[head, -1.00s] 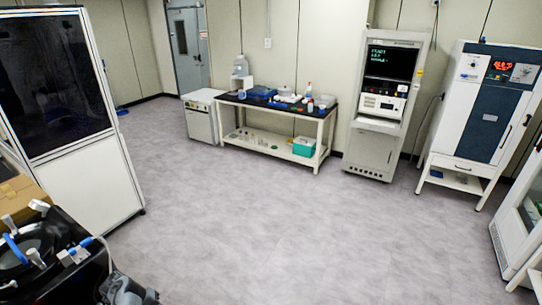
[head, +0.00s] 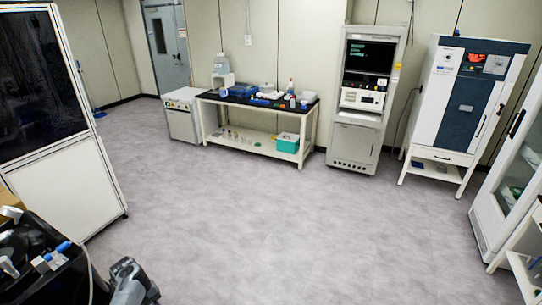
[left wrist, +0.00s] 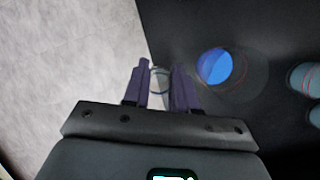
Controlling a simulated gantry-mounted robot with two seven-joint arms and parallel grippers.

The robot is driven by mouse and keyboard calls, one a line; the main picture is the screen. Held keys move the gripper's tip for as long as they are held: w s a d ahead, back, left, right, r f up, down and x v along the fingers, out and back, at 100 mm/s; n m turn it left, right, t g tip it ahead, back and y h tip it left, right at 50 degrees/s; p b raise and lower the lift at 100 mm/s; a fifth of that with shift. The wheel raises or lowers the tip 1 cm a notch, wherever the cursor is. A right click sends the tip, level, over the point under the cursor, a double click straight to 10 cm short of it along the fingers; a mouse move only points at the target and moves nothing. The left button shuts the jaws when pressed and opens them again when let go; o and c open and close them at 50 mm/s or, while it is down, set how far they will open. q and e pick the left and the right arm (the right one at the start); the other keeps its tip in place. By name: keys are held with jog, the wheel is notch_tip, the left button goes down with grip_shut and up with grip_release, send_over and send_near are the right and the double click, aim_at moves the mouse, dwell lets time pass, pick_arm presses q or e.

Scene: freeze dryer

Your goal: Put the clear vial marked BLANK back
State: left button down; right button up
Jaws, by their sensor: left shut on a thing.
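In the left wrist view my left gripper (left wrist: 160,82) is shut on a small clear vial (left wrist: 160,76) whose round rim shows between the two purple fingers. Any marking on the vial cannot be read. The gripper is over the edge between a dark surface (left wrist: 190,25) and the pale floor. In the head view the vial cannot be made out; a grey part of my arm shows at the bottom left. My right gripper is in neither view.
A blue round thing (left wrist: 214,66) and clear round items (left wrist: 305,78) are right of the gripper. A black apparatus with blue-handled valves (head: 40,260) is at lower left. A bench (head: 258,118) stands at the back, a glass-door cabinet (head: 502,185) at right. The middle floor is clear.

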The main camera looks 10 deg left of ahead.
pick_arm(q)
jog(key=shift+s+a+r+t+h+p, duration=0.2)
jog(key=shift+s+t+h+p, duration=0.1)
jog(key=shift+s+t+p, duration=0.2)
jog(key=s+r+m+t+h+b, duration=0.1)
jog(key=t+h, duration=0.1)
jog(key=t, duration=0.1)
jog(key=s+a+r+m+t+h+b, duration=0.1)
jog(key=s+t, duration=0.1)
jog(key=t, duration=0.1)
jog(key=s+a+r+m+t+h+b, duration=0.1)
jog(key=t+h, duration=0.1)
jog(key=t, duration=0.1)
jog(key=shift+s+a+t+h, duration=0.1)
jog(key=shift+s+t+h, duration=0.1)
jog(key=shift+t+h, duration=0.1)
jog(key=t+h+p, duration=0.1)
jog(key=s+m+t+h+p, duration=0.1)
jog(key=r+t+h+p, duration=0.1)
jog(key=shift+s+a+r+m, duration=0.1)
jog(key=shift+s+a+m, duration=0.15)
jog(key=shift+a+m, duration=0.05)
